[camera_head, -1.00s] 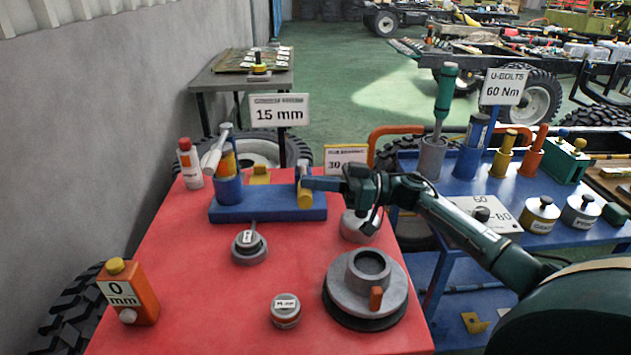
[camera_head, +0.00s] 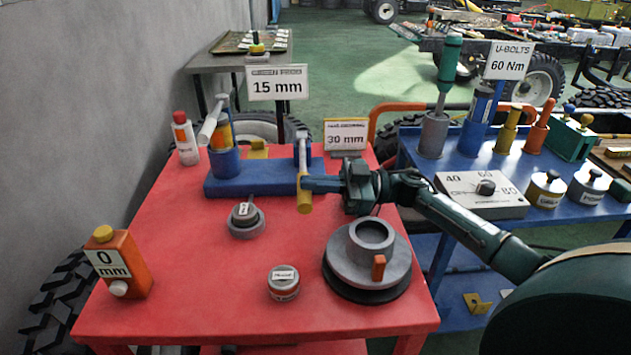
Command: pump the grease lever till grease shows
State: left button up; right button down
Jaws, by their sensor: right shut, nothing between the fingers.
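A blue base (camera_head: 235,184) stands at the back of the red table. At its left is a blue cup (camera_head: 224,162) with an orange cylinder and a tilted silver handle (camera_head: 211,120). At its right end is a lever with a grey arm (camera_head: 302,150) and a yellow grip (camera_head: 305,196); the grip hangs over the base's front. My right gripper (camera_head: 310,184) is shut and empty, its tips at the upper part of the yellow grip, seemingly touching it. I cannot make out any grease. My left gripper is not in view.
A grey hub (camera_head: 340,262) stands at the table's front right. A small grey pot (camera_head: 246,222), a round tin (camera_head: 284,282) and an orange bottle (camera_head: 130,262) stand on the red table (camera_head: 205,300). A blue table (camera_head: 455,175) with tools is at the right.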

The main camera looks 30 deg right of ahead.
notch_tip(320, 180, up, 4)
jog(key=p, duration=0.4)
pick_arm(q)
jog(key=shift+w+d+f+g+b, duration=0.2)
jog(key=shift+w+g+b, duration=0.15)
jog(key=shift+b, duration=0.85)
pick_arm(e)
jog(key=v, duration=0.9)
jog(key=shift+s+f, duration=0.2)
jog(key=shift+f, duration=0.1)
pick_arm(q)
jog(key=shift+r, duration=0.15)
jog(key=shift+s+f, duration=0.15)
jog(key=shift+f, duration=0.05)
